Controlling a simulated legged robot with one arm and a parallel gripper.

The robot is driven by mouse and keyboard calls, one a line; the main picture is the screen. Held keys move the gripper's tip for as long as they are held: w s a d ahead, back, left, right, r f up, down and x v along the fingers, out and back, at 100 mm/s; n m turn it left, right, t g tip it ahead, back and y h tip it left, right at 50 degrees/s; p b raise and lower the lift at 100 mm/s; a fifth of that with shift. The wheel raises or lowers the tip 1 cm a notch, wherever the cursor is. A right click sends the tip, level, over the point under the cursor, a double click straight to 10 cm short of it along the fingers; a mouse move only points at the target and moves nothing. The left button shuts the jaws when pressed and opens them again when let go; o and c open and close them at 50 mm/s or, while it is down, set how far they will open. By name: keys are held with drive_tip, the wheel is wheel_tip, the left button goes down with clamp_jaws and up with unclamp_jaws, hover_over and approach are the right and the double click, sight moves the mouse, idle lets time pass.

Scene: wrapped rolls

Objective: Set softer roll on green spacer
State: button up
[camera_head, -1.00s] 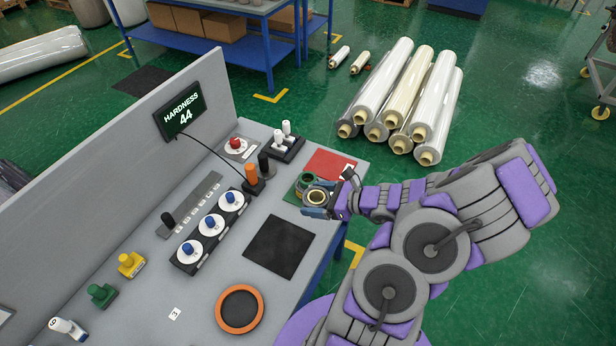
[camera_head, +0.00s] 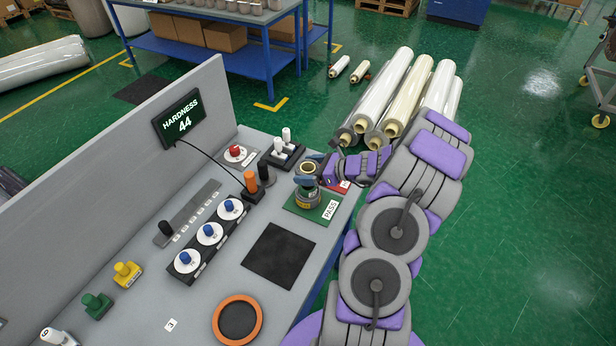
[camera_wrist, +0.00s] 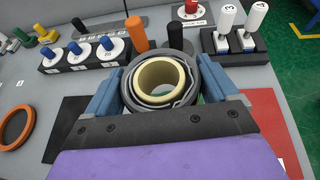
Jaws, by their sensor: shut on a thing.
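A roll with a beige core and grey wrap (camera_wrist: 160,80) sits between my gripper's blue fingers (camera_wrist: 165,90), which are shut on it. In the head view my gripper (camera_head: 310,174) holds this roll (camera_head: 308,168) upright by the bench's right edge.
A red mat (camera_head: 341,187) lies behind the green one, partly covered by my arm. A hardness display (camera_head: 180,118) reads 44. Blue-topped dials (camera_head: 210,233), an orange post (camera_head: 251,182) and white-handled switches (camera_head: 282,143) stand left. A black mat (camera_head: 278,255) is bare.

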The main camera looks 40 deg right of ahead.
drive_tip(key=shift+w+f, duration=0.2)
drive_tip(key=shift+f, duration=0.1)
drive_tip(key=shift+f+b, duration=0.5)
drive_tip(key=shift+f, duration=0.9)
drive_tip(key=shift+f, duration=0.15)
drive_tip(key=shift+f, duration=0.15)
drive_tip(key=o, duration=1)
